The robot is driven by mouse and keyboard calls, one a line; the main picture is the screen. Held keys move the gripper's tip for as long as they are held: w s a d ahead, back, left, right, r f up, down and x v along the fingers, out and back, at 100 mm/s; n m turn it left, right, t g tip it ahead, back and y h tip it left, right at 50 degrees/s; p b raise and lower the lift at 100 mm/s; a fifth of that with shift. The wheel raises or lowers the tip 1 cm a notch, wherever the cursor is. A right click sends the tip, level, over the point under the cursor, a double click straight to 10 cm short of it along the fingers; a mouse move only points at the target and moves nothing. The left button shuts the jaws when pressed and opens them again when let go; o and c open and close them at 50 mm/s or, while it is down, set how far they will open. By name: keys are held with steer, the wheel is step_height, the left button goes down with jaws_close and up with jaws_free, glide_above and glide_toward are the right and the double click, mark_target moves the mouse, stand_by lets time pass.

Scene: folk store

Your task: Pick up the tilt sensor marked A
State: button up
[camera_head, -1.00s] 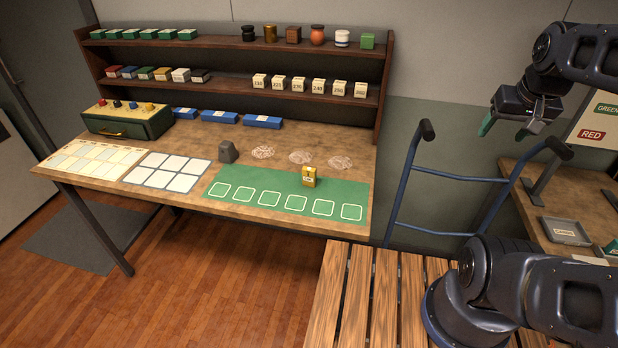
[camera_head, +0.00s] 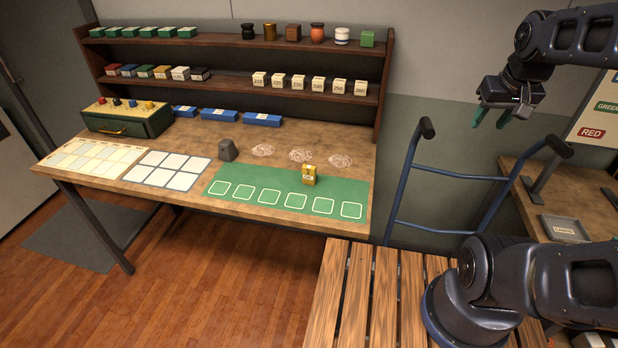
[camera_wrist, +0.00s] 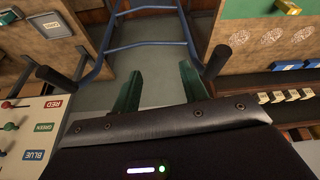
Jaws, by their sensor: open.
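No mark "A" is readable on anything, so I cannot tell for sure which thing is the tilt sensor. A small yellow block (camera_head: 309,175) with a pale label stands on the back edge of the green mat (camera_head: 240,209); the label is too small to read. The block also shows at the top right of the wrist view (camera_wrist: 288,6). My gripper (camera_head: 491,117) is open and empty, high above and to the right of the workbench, near the blue hand truck. Its two green fingers (camera_wrist: 160,85) stand apart in the wrist view with nothing between them.
The blue hand truck (camera_head: 456,177) stands between the workbench (camera_head: 205,140) and a right-hand table holding a grey tray (camera_head: 563,229). A shelf (camera_head: 225,84) with jars and small boxes backs the workbench. A slatted wooden surface (camera_head: 345,290) lies in front.

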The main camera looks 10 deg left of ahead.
steer(key=w+a+f+n+g, duration=0.15)
steer(key=w+a+n, duration=0.25)
steer(key=w+a, duration=0.5)
steer(key=n+g, duration=0.3)
steer(key=n, duration=0.8)
glide_above(309, 166)
steer(key=f, duration=1.9)
steer(key=shift+a+f, duration=0.35)
steer(key=shift+f, duration=0.05)
steer(key=shift+s+a+f, duration=0.1)
steer(key=shift+f, duration=0.2)
step_height(309, 166, down, 5)
steer(key=shift+r, duration=0.1)
steer(key=f, duration=0.2)
steer(key=d+f, duration=0.1)
steer(key=f, duration=0.1)
steer(key=shift+f, duration=0.75)
